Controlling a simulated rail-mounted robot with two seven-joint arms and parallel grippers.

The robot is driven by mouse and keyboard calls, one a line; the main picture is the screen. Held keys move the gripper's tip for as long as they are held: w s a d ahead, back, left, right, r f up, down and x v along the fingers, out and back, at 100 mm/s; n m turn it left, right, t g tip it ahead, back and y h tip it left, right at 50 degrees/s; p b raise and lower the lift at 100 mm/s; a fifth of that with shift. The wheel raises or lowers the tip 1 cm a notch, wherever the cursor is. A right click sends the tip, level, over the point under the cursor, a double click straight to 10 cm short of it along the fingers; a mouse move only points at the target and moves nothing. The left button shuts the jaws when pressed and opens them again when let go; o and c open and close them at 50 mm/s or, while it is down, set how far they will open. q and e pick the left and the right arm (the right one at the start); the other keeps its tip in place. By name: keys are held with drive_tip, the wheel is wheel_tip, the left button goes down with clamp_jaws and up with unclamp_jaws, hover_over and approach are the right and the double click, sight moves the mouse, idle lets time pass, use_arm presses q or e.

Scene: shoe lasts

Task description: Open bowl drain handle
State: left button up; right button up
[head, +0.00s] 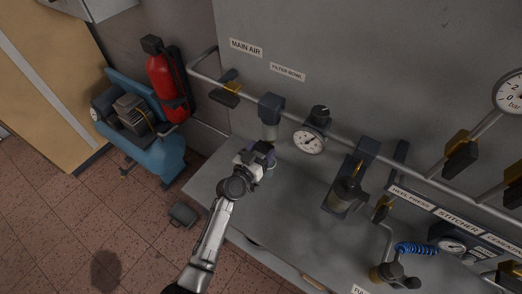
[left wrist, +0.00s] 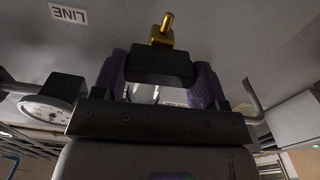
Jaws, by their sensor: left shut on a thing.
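The filter bowl (head: 269,132) hangs under its dark head (head: 271,107) on the air pipe, below the FILTER BOWL label (head: 287,72). My left gripper (head: 263,153) is at the underside of the bowl, and its fingers and wrist hide the drain in the head view. In the left wrist view, its two purple fingers (left wrist: 159,75) stand on either side of the black drain handle (left wrist: 160,63) and are shut on it. A brass fitting (left wrist: 161,35) shows beyond the handle. A pale part of the bowl shows between the fingers. My right gripper is not in view.
A round gauge (head: 309,141) and a dark regulator or lubricator unit (head: 345,190) are right of the bowl. The main air valve (head: 226,95) is at upper left. A grey bench top (head: 290,215) lies below. A red extinguisher (head: 168,85) and blue compressor (head: 150,150) stand left.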

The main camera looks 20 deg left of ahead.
use_arm(q)
drive_tip(key=n, duration=0.4)
drive_tip(key=shift+p, duration=0.3)
drive_tip(key=n, duration=0.4)
drive_tip(key=n+p, duration=0.1)
drive_tip(key=n, duration=0.4)
drive_tip(key=shift+a, duration=0.1)
drive_tip(key=shift+n, duration=1.7)
drive_tip(key=shift+f+n, duration=0.1)
drive_tip(key=shift+n, duration=0.2)
drive_tip(key=o, duration=0.9)
drive_tip(key=shift+o, duration=0.2)
